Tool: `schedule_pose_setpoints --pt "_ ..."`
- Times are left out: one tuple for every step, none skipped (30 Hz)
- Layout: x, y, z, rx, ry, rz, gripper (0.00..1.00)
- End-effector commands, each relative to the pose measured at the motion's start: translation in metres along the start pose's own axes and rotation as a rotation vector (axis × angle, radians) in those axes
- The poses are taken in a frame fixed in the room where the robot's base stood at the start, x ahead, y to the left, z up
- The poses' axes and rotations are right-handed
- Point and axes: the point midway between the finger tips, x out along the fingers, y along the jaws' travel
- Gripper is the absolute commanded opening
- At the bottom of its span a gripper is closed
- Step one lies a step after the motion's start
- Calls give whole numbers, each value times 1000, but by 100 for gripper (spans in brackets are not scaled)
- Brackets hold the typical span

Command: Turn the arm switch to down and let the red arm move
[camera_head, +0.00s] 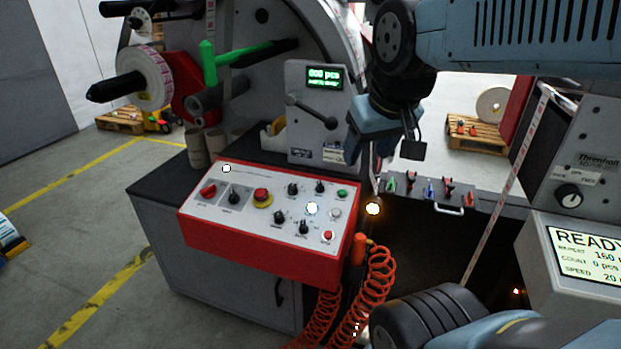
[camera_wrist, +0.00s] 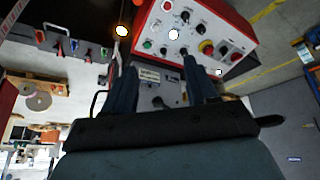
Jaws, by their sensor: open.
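The red control box (camera_head: 270,246) has a white top panel with several black knobs, one of them a lower knob (camera_head: 279,217). The panel also has a red rotary switch (camera_head: 208,190) and an emergency stop (camera_head: 262,195). The labels are too small to read, so I cannot tell which knob is the arm switch. A red part (camera_head: 187,100), possibly the red arm, shows behind the label roll. My gripper (camera_head: 366,156) is open and empty, above and right of the panel. In the wrist view its fingers (camera_wrist: 160,65) are apart, with the control box (camera_wrist: 225,28) beyond them.
A grey display unit (camera_head: 315,115) with a lever stands behind the panel. Coiled orange hose (camera_head: 375,290) hangs at the box's right. A tool rack (camera_head: 430,190) and a READY screen (camera_head: 588,255) are further right. Open floor (camera_head: 60,210) lies left.

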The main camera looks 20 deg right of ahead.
Motion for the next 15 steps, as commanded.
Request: schedule_pose_setpoints --pt "5 3 -6 -42 -21 9 57" --pt "8 5 -11 -74 -32 17 57" --pt "13 5 -18 -120 -50 28 57" --pt "17 6 -23 -156 -65 36 57" --pt "21 6 -28 -196 -80 45 57" --pt "27 6 -36 -251 -100 56 57" --pt "31 6 -42 -290 -115 63 57" --pt "36 5 -47 -332 -130 71 57" --pt "42 5 -55 -386 -149 79 57" --pt "48 4 -60 -426 -165 85 57" --pt "53 4 -65 -466 -180 91 57" --pt "60 3 -73 -521 -199 97 57" --pt "66 2 -78 -563 -214 102 57" --pt "72 1 -83 -603 -229 106 57" --pt "80 -1 -91 -658 -248 111 57"
